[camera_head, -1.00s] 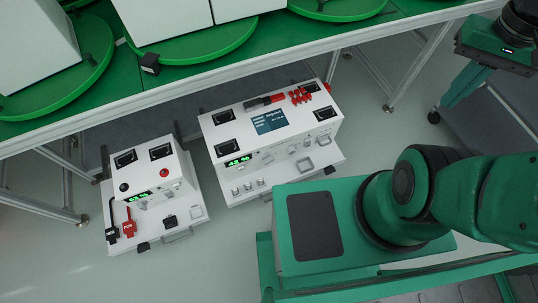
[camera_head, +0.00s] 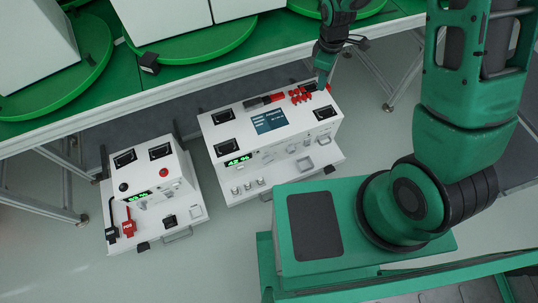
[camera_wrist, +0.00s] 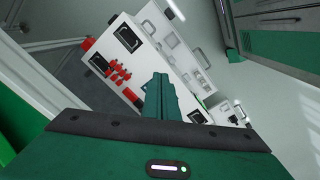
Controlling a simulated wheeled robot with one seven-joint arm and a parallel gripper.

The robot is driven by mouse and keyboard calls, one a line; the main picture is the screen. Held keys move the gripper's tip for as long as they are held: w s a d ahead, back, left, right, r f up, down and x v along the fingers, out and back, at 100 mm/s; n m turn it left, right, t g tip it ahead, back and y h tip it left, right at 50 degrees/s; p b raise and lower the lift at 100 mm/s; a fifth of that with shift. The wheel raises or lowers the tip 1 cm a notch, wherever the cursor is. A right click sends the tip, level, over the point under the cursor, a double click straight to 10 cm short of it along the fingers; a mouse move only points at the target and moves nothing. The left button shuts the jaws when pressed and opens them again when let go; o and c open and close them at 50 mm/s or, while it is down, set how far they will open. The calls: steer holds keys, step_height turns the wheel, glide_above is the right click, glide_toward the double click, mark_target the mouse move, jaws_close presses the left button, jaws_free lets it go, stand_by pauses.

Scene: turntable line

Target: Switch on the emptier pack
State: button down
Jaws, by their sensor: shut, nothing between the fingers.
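Two white battery packs stand on the floor under the green line. The larger pack (camera_head: 268,122) has a green display (camera_head: 238,161) that seems to read 42 %. The smaller pack (camera_head: 152,184) at left has a green display (camera_head: 138,196) with a higher-looking number, too small to read surely. My gripper (camera_head: 322,84) is shut and empty, above the right end of the larger pack, near its red terminals (camera_head: 300,95). In the wrist view the closed fingers (camera_wrist: 160,80) point at the larger pack (camera_wrist: 146,58) and hide part of it. I cannot tell whether they touch.
The green table (camera_head: 113,73) with turntables (camera_head: 205,48) and white boxes runs above and behind the packs. Metal legs (camera_head: 405,80) stand on both sides. Red and black leads (camera_head: 128,228) hang on the smaller pack's front. Floor in front of the packs is clear.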

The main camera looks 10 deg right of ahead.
steer(key=a+f+n, duration=0.4)
steer(key=a+f, duration=0.5)
steer(key=f, duration=0.2)
steer(key=n+y, duration=0.2)
steer(key=n, duration=0.4)
glide_above(270, 159)
step_height(270, 159, down, 14)
steer(key=shift+g, duration=0.3)
steer(key=f, duration=0.3)
steer(key=a+f, duration=0.1)
steer(key=f, duration=0.6)
steer(key=shift+s+a+f, duration=0.2)
steer(key=shift+s+a, duration=0.05)
steer(key=shift+a, duration=0.05)
steer(key=shift+w+d+f, duration=0.1)
steer(key=shift+d+f, duration=0.15)
steer(key=shift+f, duration=0.25)
steer(key=shift+w+d+f, duration=0.1)
steer(key=shift+d+f, duration=0.15)
steer(key=shift+f, duration=0.2)
steer(key=shift+d+f, duration=0.35)
steer(key=shift+f, duration=0.35)
steer(key=shift+w+d, duration=0.1)
